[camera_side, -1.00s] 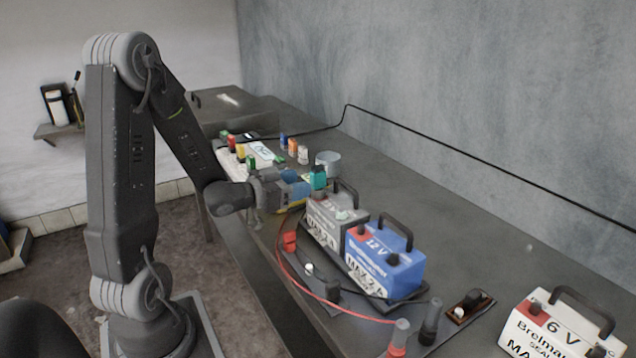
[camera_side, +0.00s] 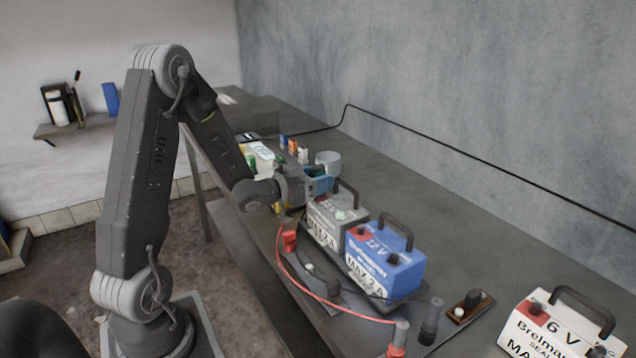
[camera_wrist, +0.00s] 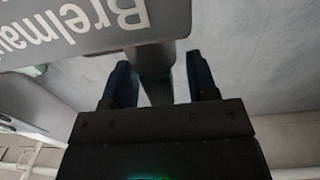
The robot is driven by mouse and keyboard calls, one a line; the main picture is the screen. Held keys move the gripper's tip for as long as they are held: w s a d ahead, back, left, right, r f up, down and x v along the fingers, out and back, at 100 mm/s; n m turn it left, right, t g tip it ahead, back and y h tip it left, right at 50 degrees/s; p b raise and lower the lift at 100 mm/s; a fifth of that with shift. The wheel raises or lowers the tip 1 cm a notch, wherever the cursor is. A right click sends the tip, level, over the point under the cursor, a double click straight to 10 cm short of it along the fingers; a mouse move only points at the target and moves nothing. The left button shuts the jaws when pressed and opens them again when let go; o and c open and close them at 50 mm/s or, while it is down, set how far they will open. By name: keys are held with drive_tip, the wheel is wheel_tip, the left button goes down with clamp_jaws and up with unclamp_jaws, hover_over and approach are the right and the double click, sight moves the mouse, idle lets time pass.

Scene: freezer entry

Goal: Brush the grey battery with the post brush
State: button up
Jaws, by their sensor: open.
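The grey battery (camera_side: 325,218) stands upright with a dark carry handle, beside the blue battery (camera_side: 385,265). A pale, rounded piece sits on its top; I cannot tell what it is. My gripper (camera_side: 322,181) is open, just behind and above the grey battery's far end. In the wrist view, its two dark blue fingers (camera_wrist: 160,82) are apart, with a dark grey bar, seemingly a handle, passing between or behind them. A grey lettered panel (camera_wrist: 60,25) lies at the upper left there. I cannot pick out the post brush with certainty.
A white 6 V battery (camera_side: 550,333) stands at the front right. A brown block with a black piece (camera_side: 468,306) and red and black clamps (camera_side: 399,337) lie near it. A grey tin (camera_side: 328,163) stands behind. Red cable runs along the bench's front edge.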

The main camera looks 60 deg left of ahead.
sight(318, 166)
clamp_jaws()
idle(0.4)
drive_tip(key=shift+r, duration=0.15)
drive_tip(key=shift+r, duration=0.6)
wheel_tip(318, 166, up, 3)
drive_tip(key=shift+f, duration=0.15)
drive_tip(key=s+a+r, duration=0.7)
drive_tip(key=s+r, duration=0.2)
drive_tip(key=r, duration=0.2)
drive_tip(key=shift+a, duration=0.15)
